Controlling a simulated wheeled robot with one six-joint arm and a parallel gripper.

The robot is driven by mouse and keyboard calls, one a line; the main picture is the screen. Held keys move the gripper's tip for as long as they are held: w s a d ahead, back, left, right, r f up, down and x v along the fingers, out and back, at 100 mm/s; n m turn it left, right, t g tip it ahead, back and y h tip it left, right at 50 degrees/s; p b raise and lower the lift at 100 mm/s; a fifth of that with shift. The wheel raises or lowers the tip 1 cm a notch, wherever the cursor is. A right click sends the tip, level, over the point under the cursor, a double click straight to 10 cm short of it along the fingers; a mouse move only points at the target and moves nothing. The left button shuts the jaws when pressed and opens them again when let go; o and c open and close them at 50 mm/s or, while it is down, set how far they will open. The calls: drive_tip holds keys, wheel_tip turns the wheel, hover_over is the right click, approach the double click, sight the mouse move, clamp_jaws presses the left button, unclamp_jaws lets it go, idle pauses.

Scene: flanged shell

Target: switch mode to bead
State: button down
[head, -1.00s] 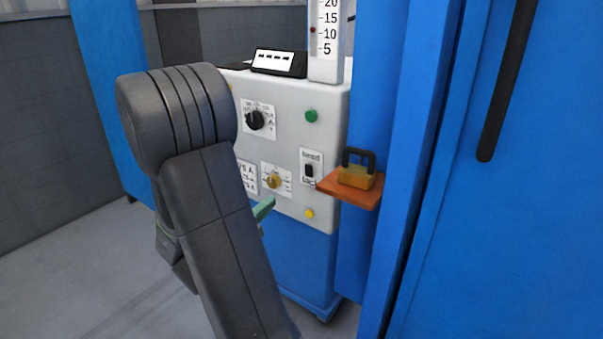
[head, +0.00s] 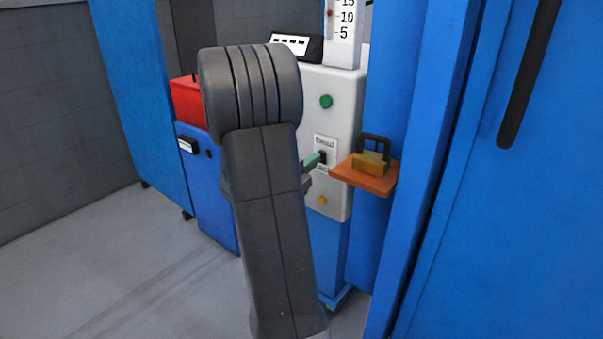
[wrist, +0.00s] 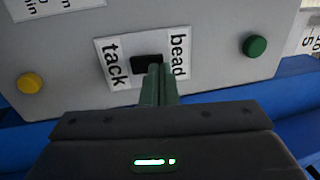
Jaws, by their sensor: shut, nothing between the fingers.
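The mode switch (head: 322,157) is a small black switch on a white plate on the front of the pale grey control panel (head: 340,190). In the wrist view the black switch (wrist: 146,64) sits between the words "tack" on the left and "bead" on the right. My gripper (wrist: 159,72) is shut and empty, with its green fingertips at the bead-side end of the switch, overlapping it in the picture. I cannot tell if they touch. In the head view my gripper (head: 317,160) reaches the switch from the left. The fingertips partly hide the switch, so its setting is unclear.
A green button (head: 326,101) is above the switch and a yellow button (head: 322,201) below it. An orange shelf (head: 350,176) holding a padlock-like brass block (head: 370,163) juts out close on the right. A blue column (head: 425,150) stands beyond it. My arm hides the panel's left part.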

drive_tip(key=shift+w+d, duration=0.25)
drive_tip(key=shift+w, duration=0.1)
drive_tip(key=shift+r, duration=0.1)
drive_tip(key=shift+w+d+r+g+p, duration=0.15)
drive_tip(key=shift+r+g+p, duration=0.2)
drive_tip(key=shift+p, duration=0.5)
drive_tip(key=shift+f+y, duration=0.2)
drive_tip(key=shift+y, duration=0.1)
drive_tip(key=shift+b, duration=0.3)
